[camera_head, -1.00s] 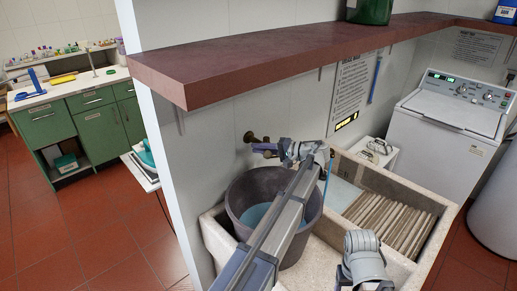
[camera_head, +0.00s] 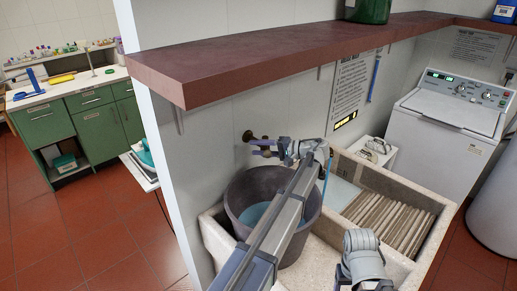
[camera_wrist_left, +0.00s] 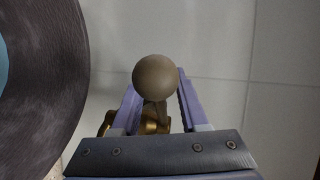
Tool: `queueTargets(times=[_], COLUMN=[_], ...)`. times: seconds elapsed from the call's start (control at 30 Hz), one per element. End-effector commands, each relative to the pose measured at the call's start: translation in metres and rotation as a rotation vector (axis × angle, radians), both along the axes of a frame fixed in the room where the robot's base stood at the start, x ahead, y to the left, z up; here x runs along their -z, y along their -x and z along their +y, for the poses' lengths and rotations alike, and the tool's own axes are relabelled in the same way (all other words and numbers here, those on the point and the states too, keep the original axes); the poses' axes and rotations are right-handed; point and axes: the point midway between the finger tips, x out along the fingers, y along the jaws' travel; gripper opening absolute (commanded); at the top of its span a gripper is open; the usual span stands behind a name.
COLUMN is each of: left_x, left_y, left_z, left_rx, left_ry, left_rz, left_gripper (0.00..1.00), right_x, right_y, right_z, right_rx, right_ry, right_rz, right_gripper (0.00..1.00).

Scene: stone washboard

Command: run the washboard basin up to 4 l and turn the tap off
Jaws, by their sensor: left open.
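The stone washboard basin (camera_head: 408,262) has a ribbed washboard (camera_head: 392,217) at its right. A dark bucket (camera_head: 238,196) with bluish water stands in its left part, partly hidden by my left arm. A brass tap (camera_head: 249,136) comes out of the wall above the bucket. My left gripper (camera_head: 262,148) is at the tap with its jaws open. In the left wrist view a round brownish knob (camera_wrist_left: 155,84) sits between the spread fingers, with brass behind it. I cannot tell whether water is running.
A dark red shelf (camera_head: 290,55) juts out above the basin. A sign (camera_head: 350,85) with a small lit yellow display (camera_head: 346,119) hangs on the wall; its figures are unreadable. A white washing machine (camera_head: 448,115) stands at the right. Red floor is clear at the left.

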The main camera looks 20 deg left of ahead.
Motion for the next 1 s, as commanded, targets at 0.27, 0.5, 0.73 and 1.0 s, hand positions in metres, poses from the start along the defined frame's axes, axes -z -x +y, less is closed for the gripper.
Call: queueTargets(times=[0.27, 0.5, 0.73, 1.0], left_x=[-0.003, -0.01, -0.014, -0.014], left_y=[-0.002, -0.005, -0.006, -0.005], left_z=[-0.011, -0.049, -0.073, -0.077], left_rx=[0.004, 0.003, 0.001, 0.0], left_ry=[0.0, 0.0, 0.0, 0.0], left_rz=[-0.001, 0.0, 0.001, 0.0], left_gripper=[0.43, 0.43, 0.43, 0.43], right_x=[-0.003, -0.01, -0.014, -0.014], right_y=[0.0, 0.0, 0.0, 0.0], right_z=[0.0, 0.0, 0.0, 0.0], right_rx=[0.0, 0.0, 0.0, 0.0], right_ry=[0.0, 0.0, 0.0, 0.0], right_rz=[0.0, 0.0, 0.0, 0.0], right_gripper=[0.67, 0.67, 0.67, 0.67])
